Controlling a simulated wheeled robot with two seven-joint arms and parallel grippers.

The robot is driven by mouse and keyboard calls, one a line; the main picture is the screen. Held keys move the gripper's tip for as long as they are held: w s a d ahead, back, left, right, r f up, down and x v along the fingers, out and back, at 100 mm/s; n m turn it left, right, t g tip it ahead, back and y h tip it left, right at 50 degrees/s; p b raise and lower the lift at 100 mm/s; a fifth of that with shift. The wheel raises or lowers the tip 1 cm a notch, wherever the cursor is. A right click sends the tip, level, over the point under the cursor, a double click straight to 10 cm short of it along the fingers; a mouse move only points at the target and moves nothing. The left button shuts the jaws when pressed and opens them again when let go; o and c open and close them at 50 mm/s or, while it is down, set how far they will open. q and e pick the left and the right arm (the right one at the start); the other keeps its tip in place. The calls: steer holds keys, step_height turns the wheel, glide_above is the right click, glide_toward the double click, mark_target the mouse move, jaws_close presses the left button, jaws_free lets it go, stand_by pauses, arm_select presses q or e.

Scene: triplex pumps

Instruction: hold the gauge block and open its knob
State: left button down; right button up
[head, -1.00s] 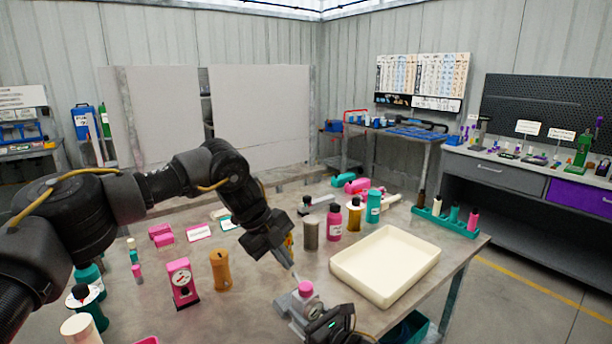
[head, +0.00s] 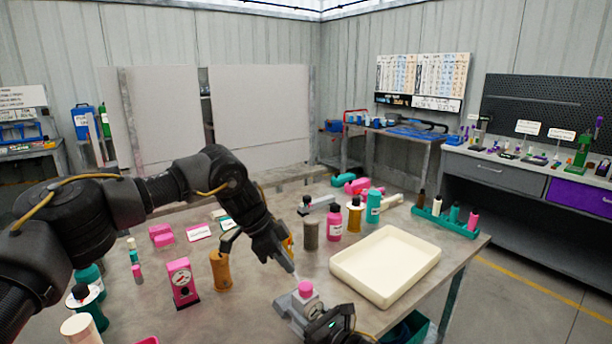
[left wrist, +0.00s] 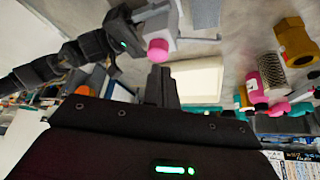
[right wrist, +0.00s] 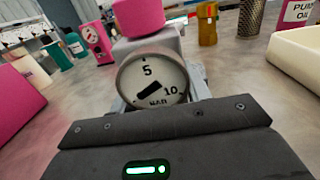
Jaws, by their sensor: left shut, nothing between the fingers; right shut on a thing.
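The gauge block is a grey block (head: 294,309) with a pink knob (head: 306,288) on top, near the table's front edge. Its round dial (right wrist: 153,82) faces the right wrist camera. My right gripper (head: 318,322) is shut on the block, and its fingers are mostly hidden behind the dial. My left gripper (head: 296,277) is shut and empty, with its tips just above and beside the pink knob. In the left wrist view the closed fingers (left wrist: 161,84) point at the knob (left wrist: 158,48); I cannot tell whether they touch it.
A cream tray (head: 338,268) lies right of the block. Pink (head: 334,223), teal (head: 373,206) and other bottles stand behind. Bare tabletop (head: 245,312) lies left of the block.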

arm_select(q)
steer(key=shift+f, duration=2.8)
steer(key=shift+d, duration=0.35)
steer(key=shift+s, duration=0.15)
steer(key=shift+s+d, duration=0.15)
steer(key=shift+s, duration=0.05)
arm_select(e)
steer(key=shift+a, duration=0.1)
arm_select(q)
steer(key=shift+a, duration=0.45)
steer(key=shift+r, duration=0.15)
step_height(320, 180, up, 6)
glide_above(299, 294)
steer(key=a, duration=0.3)
